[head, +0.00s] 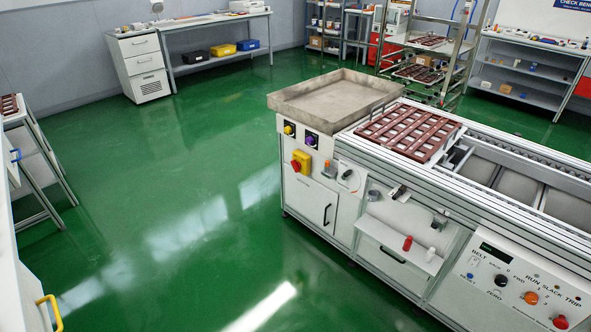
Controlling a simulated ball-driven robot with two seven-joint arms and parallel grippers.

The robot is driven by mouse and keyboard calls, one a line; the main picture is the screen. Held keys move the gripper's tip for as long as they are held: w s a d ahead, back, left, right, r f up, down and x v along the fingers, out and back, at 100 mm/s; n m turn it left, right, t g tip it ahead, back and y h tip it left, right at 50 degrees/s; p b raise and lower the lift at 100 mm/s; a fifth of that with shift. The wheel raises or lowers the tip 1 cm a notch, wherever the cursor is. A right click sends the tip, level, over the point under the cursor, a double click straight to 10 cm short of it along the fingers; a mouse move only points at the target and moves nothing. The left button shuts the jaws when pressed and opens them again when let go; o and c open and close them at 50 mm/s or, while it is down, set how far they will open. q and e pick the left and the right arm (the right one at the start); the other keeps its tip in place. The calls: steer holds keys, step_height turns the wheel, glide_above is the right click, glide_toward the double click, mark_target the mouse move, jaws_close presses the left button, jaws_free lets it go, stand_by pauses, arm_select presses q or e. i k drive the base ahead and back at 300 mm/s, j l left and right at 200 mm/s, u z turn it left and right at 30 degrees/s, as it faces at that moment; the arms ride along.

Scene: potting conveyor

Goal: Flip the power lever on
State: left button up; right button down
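The potting conveyor machine (315,215) stands at the right in the head view. On its left end panel is a yellow switch box with a red handle (297,165), which looks like the power switch. I cannot tell its position at this size. A small orange part (327,168) and a round white dial (349,180) sit to its right. Neither of my grippers is in view.
A grey tray (290,112) tops the machine's left end, beside a dark red slatted frame (408,131). A control panel (515,285) with knobs is at lower right. Green floor (170,200) left of the machine is clear. Benches line the left edge and back wall.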

mark_target(297, 165)
steer(key=i+z, duration=0.15)
steer(key=i, duration=0.3)
steer(key=i+j+z, duration=0.1)
steer(key=i, duration=0.3)
steer(key=i+j+z, duration=0.15)
steer(key=i, duration=0.25)
steer(key=i+j+z, duration=0.1)
steer(key=j, duration=0.35)
steer(key=i+j+z, duration=0.1)
steer(key=i+j, duration=0.15)
steer(key=j, duration=0.2)
steer(key=i+j+z, duration=0.1)
steer(key=j, duration=0.35)
steer(key=i+j+z, duration=0.1)
steer(key=j, duration=0.35)
steer(key=i+j, duration=0.15)
steer(key=j, duration=0.35)
steer(key=i+j+z, duration=0.15)
steer(key=j, duration=0.35)
